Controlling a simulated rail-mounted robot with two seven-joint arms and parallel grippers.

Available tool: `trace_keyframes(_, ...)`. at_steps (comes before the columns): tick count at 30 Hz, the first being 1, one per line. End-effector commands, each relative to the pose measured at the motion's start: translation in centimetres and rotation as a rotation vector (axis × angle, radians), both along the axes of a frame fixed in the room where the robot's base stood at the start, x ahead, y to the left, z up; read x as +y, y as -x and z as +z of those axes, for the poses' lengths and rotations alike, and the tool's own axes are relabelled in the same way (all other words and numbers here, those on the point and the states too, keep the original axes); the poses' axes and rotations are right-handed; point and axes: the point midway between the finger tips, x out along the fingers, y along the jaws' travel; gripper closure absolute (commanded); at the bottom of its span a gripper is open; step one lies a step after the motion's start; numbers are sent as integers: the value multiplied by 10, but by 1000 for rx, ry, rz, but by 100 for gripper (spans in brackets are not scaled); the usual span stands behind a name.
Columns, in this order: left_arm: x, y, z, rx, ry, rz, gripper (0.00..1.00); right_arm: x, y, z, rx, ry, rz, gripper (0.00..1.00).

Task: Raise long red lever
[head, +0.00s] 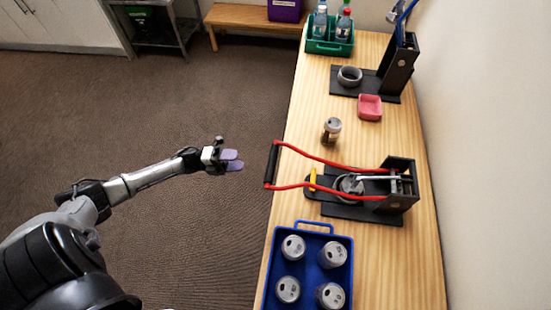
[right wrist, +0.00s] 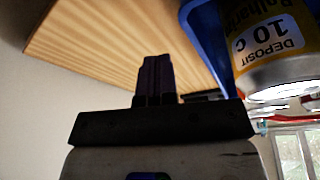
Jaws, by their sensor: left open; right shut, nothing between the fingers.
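The long red lever (head: 320,160) has two red arms and a black crossbar handle (head: 271,164). It lies low, reaching left from the black can-crusher stand (head: 400,185), with its handle at the table's left edge. A grey round part (head: 350,185) and a yellow piece (head: 313,178) sit between its arms. My left gripper (head: 238,160), with purple fingers, is open and empty, left of the handle and apart from it. My right gripper (right wrist: 158,62) is shut and empty in the right wrist view, near a can (right wrist: 270,40); it is not visible in the head view.
A blue tray (head: 313,224) with several cans stands at the table's near end. Open floor lies left of the table (head: 405,270).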

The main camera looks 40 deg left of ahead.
Motion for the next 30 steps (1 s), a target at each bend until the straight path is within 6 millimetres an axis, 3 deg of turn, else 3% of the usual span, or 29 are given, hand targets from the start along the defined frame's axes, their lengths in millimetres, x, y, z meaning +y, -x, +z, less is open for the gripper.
trace_keyframes(4,9,5,-4,-36,-13,-43,46,0,0,-8,0,-1,-1,100)
trace_keyframes(8,3,1,-1,-47,-14,-54,46,1,0,-7,1,-3,-2,100)
trace_keyframes(21,-62,-40,15,-47,-11,-54,46,2,1,5,2,-8,-6,100)
trace_keyframes(30,-94,-60,21,-46,-13,-54,46,2,1,9,2,-8,-6,100)
